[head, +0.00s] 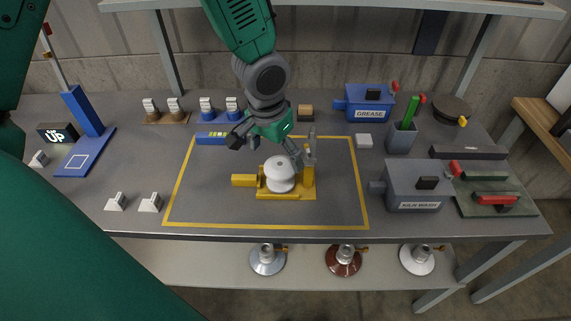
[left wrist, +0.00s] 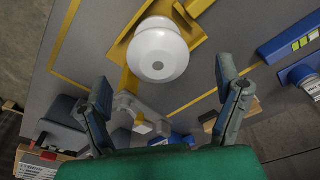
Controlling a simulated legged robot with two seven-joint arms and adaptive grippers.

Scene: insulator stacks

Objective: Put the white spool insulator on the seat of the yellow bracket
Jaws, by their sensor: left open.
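The white spool insulator (head: 280,172) stands upright within the yellow bracket (head: 308,178), between the block on its left and the post on its right. Its underside and contact with the seat are hidden. In the left wrist view, the round white top of the insulator (left wrist: 158,52) faces the camera, with the yellow bracket (left wrist: 205,45) around and behind it. My left gripper (head: 272,148) is just behind and above the insulator, fingers spread and empty. In the left wrist view, the gripper (left wrist: 164,75) has the insulator beyond its fingertips, not between them. My right gripper is not in view.
A yellow outline (head: 361,190) marks the grey table around the bracket. A grey box (head: 415,188) stands to the right, a blue grease box (head: 369,103) at the back right. Several small insulators (head: 207,107) line the back left. The outlined area's front left is clear.

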